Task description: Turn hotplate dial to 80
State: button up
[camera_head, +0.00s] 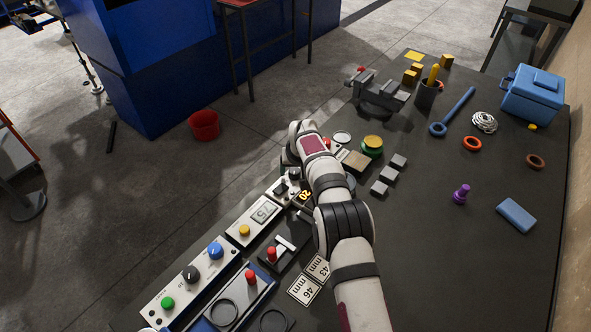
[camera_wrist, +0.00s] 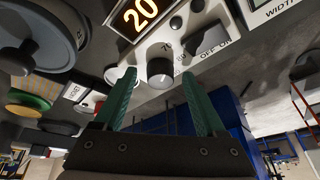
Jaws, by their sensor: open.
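In the head view my arm covers most of the hotplate.
An OFF/ON switch (camera_wrist: 209,50) is close beside the dial. In the head view a panel reading 75 (camera_head: 264,212) and a lever box (camera_head: 283,246) stand nearby. Small grey blocks (camera_head: 389,175) and a green-yellow button (camera_head: 372,145) lie right of my arm. The table's right side has free room.

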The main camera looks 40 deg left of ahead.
grip_shut()
dwell(0.3)
jog(key=shift+m, duration=0.3)
jog(key=shift+s+a+m+t+h, duration=0.1)
jog(key=shift+m+t+h, duration=0.3)
jog(key=shift+m, duration=0.9)
jog(key=shift+s+a+m+t+h, duration=0.15)
jog(key=shift+m+h, duration=0.35)
jog(key=shift+m, duration=0.8)
jog(key=shift+w, duration=0.1)
grip_release()
